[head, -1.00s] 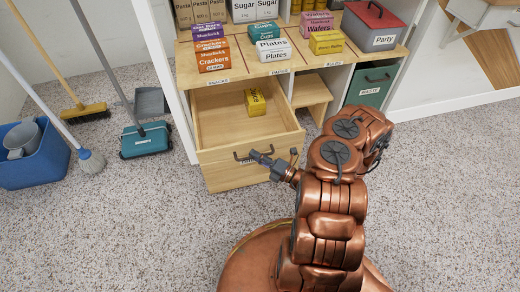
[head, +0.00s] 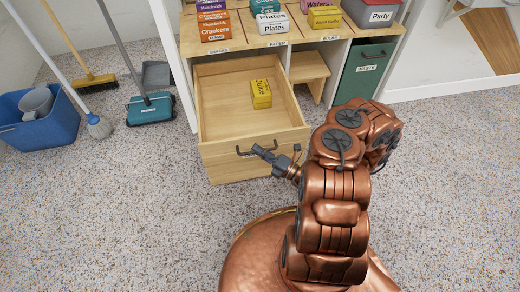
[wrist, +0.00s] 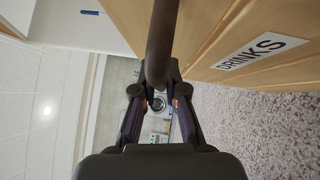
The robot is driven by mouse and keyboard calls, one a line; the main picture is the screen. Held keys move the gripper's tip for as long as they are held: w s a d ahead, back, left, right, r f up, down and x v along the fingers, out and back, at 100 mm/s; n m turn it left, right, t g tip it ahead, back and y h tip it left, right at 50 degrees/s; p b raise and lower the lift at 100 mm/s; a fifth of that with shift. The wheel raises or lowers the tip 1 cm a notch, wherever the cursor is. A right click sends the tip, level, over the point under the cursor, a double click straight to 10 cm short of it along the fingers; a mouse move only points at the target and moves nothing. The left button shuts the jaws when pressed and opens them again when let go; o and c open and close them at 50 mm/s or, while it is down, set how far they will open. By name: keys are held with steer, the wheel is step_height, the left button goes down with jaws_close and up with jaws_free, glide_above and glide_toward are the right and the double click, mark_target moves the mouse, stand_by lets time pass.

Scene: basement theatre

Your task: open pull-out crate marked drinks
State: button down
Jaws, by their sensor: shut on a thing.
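The wooden pull-out crate (head: 222,160) stands well out of the shelf unit in the head view, its inside open to view. A yellow box marked Juice (head: 261,94) lies in it toward the right side. The crate's dark bar handle (head: 245,153) is on its front; the handle also fills the upper middle of the wrist view (wrist: 161,45). The label DRINKS (wrist: 262,50) shows on the crate front in the wrist view. My gripper (head: 262,152) is at the right part of the handle, shut on it.
A shelf unit with boxes marked Crackers (head: 215,33) and Plates (head: 272,28) stands behind. A green waste bin (head: 366,72) and a wooden step (head: 307,68) are to the right. A teal sweeper (head: 151,109) and blue bucket (head: 40,124) are at left. Floor in front is clear.

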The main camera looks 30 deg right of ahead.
steer(key=c, duration=1.2)
jaws_free()
steer(key=v, duration=1.2)
